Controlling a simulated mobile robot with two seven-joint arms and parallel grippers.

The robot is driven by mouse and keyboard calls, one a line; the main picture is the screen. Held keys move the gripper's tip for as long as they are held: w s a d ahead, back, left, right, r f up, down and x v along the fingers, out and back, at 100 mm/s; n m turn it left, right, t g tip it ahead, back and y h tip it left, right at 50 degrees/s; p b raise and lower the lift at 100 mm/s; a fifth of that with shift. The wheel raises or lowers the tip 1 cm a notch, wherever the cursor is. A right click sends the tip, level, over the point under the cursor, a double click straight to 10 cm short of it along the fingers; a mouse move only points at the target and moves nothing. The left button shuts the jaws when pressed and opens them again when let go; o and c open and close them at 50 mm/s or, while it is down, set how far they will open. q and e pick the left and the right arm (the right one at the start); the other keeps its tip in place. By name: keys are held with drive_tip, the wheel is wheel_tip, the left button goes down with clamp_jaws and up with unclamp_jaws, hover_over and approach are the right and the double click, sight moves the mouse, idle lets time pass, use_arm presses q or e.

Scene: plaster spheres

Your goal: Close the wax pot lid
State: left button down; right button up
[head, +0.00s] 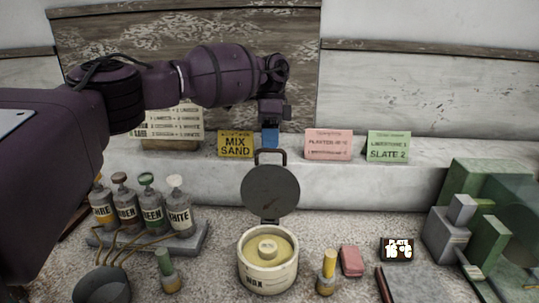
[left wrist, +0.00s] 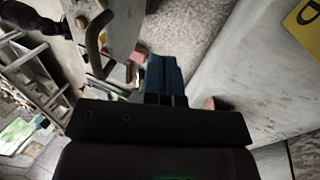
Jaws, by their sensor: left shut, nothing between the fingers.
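The cream wax pot (head: 267,277) stands on the worktop at the lower middle of the head view, with yellow wax and a round knob-like piece inside. Its dark grey round lid (head: 270,190) is open, standing about upright at the pot's far side, with a dark loop handle (head: 270,157) on its upper edge. My left gripper (head: 270,139) points down just above and seemingly behind the handle, its blue fingers together and empty. Those fingers also show in the left wrist view (left wrist: 164,77), with a bent bar, probably the handle (left wrist: 92,38), to their left. Contact cannot be told. My right gripper is out of view.
Several labelled bottles (head: 140,208) stand in a rack at left, near a dark bowl (head: 102,285). A pink block (head: 351,261) and green-grey blocks (head: 470,230) are at right. Signs (head: 328,145) stand on the ledge behind.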

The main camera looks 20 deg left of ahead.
sight(269, 151)
use_arm(q)
drive_tip(key=s, duration=0.2)
drive_tip(key=s+d+f, duration=0.1)
drive_tip(key=shift+f, duration=0.1)
drive_tip(key=shift+s+d+f, duration=0.15)
drive_tip(key=shift+s+d, duration=0.05)
drive_tip(key=shift+s, duration=0.4)
